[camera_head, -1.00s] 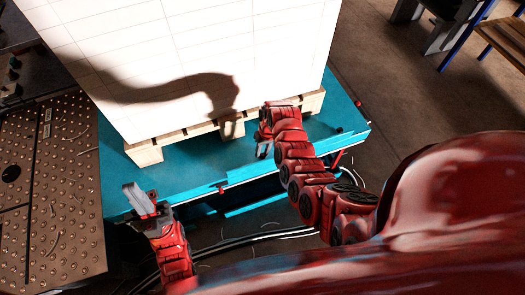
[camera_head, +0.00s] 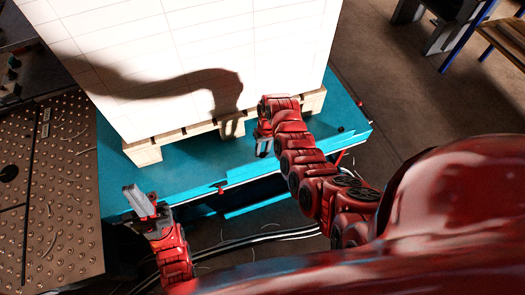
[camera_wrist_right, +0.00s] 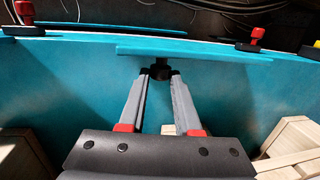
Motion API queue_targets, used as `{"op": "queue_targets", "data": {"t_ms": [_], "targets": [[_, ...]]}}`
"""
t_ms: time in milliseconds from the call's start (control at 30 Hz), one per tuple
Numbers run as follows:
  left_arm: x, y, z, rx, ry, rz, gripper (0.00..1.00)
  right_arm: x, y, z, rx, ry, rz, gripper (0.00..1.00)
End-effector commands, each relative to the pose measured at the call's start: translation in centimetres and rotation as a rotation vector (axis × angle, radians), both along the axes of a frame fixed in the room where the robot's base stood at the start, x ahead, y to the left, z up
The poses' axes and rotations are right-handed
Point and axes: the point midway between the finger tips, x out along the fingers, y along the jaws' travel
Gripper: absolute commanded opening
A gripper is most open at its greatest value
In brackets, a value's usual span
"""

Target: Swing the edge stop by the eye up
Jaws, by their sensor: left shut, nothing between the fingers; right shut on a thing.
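The edge stop (camera_wrist_right: 225,60) is a teal bar along the edge of the teal table in the right wrist view. A small black eye (camera_wrist_right: 160,69) sits at its near side. My right gripper (camera_wrist_right: 160,76) is shut on that eye, with one grey finger on each side. In the head view my right gripper (camera_head: 264,148) points down at the table's front edge, just before the pallet; the eye is too small to make out there. My left gripper (camera_head: 139,201) is shut and empty, off the table's front left corner.
A tall white ream stack (camera_head: 190,60) stands on a wooden pallet (camera_head: 145,154) on the teal table (camera_head: 185,180), close behind my right gripper. Red-handled fittings (camera_head: 220,188) line the table edge. A studded brown panel (camera_head: 45,190) lies left. Cables run below.

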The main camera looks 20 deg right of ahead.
Motion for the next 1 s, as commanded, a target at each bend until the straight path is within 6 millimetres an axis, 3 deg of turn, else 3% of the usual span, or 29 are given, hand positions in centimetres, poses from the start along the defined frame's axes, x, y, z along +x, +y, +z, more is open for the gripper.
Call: {"op": "queue_targets", "data": {"t_ms": [33,67,200,667,867,1000], "targets": [[0.0,0.0,0.0,0.0,0.0,0.0,0.0,0.0,-0.1,0.0,-0.001,0.001,-0.001,0.0],[0.0,0.0,0.0,0.0,0.0,0.0,0.0,0.0,-0.1,0.0,-0.001,0.001,-0.001,0.35],[0.0,0.0,0.0,0.0,0.0,0.0,0.0,0.0,0.0,0.0,-0.001,0.001,-0.001,0.61],[0.0,0.0,-0.1,0.0,0.0,0.0,0.0,0.2,-0.1,0.8,0.0,-0.004,-0.001,0.62],[0.0,0.0,-0.5,0.0,0.0,0.0,0.0,0.4,-0.6,3.6,0.0,-0.006,-0.001,0.62],[0.0,0.0,-0.6,0.0,0.0,0.0,0.0,0.6,-1.1,7.0,-0.001,-0.005,-0.001,0.62]]}}
